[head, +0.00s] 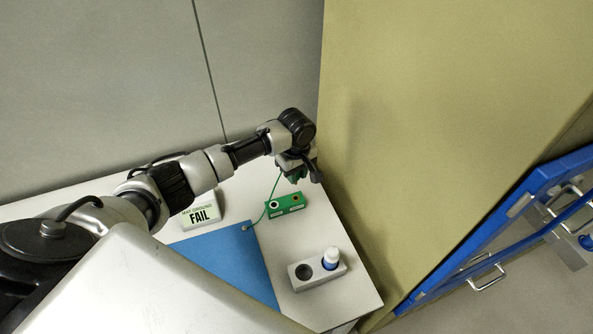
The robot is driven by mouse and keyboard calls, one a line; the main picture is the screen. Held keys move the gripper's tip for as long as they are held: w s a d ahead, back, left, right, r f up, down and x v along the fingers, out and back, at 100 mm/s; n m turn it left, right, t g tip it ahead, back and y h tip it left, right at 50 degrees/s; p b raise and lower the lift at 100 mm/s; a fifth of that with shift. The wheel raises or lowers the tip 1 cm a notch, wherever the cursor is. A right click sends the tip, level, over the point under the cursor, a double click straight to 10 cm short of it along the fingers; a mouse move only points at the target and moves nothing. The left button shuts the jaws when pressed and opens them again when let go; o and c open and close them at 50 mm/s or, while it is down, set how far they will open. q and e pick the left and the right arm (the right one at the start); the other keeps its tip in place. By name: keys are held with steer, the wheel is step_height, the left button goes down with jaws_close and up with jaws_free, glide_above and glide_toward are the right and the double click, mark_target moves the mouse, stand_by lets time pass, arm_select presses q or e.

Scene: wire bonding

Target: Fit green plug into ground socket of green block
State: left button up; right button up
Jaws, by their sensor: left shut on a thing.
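My left gripper (297,174) is above the back right of the white table, just behind and above the green block. It is shut on the green plug (293,177), which shows only in part under the fingers. A thin green cord runs from the plug down to the corner of the blue mat. The green block (286,211) sits on the table, with sockets on its top and white labels on its front. The plug is apart from the block. I cannot read the labels. My right gripper is out of view.
A blue mat (236,262) covers the table's middle. A grey holder (305,284) with a white and blue bottle (330,258) is at the front right. A tan panel (420,120) rises close to the table's right edge.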

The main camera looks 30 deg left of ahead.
arm_select(q)
steer(key=shift+r+p, duration=0.2)
steer(key=shift+p, duration=0.2)
step_height(320, 180, down, 4)
steer(key=shift+b, duration=1.2)
steer(key=shift+f+b, duration=0.45)
steer(key=shift+f, duration=0.6)
steer(key=shift+p, duration=0.45)
